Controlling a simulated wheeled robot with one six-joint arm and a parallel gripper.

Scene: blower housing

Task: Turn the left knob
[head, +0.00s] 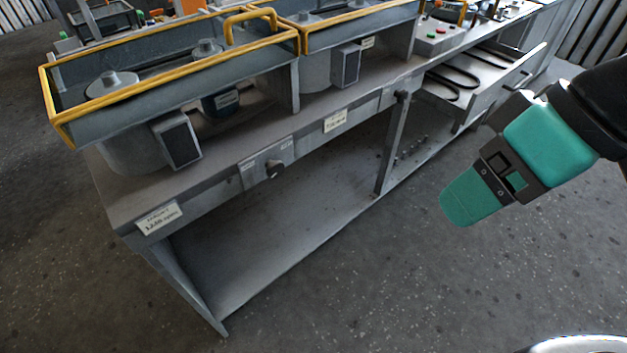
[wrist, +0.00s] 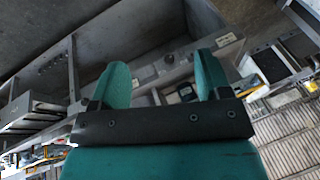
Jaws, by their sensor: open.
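The left knob (head: 275,168) is a small dark round knob on the front face of the grey bench, on a panel with small pale labels beside it. A second small dark knob (head: 402,96) sits further right on the bench front, near a leg. My gripper (head: 464,203) is teal and hangs over the floor in front of the bench, well to the right of the left knob and apart from it. In the wrist view my gripper (wrist: 162,65) has its two teal fingers spread, with nothing held between them. I cannot make out the left knob clearly in the wrist view.
Yellow-railed housings (head: 175,100) stand on the bench top. An open drawer (head: 490,85) with dark looped parts sticks out at the right, near my arm. A control box (head: 438,38) with red and green buttons stands behind it. The speckled floor (head: 340,285) in front is clear.

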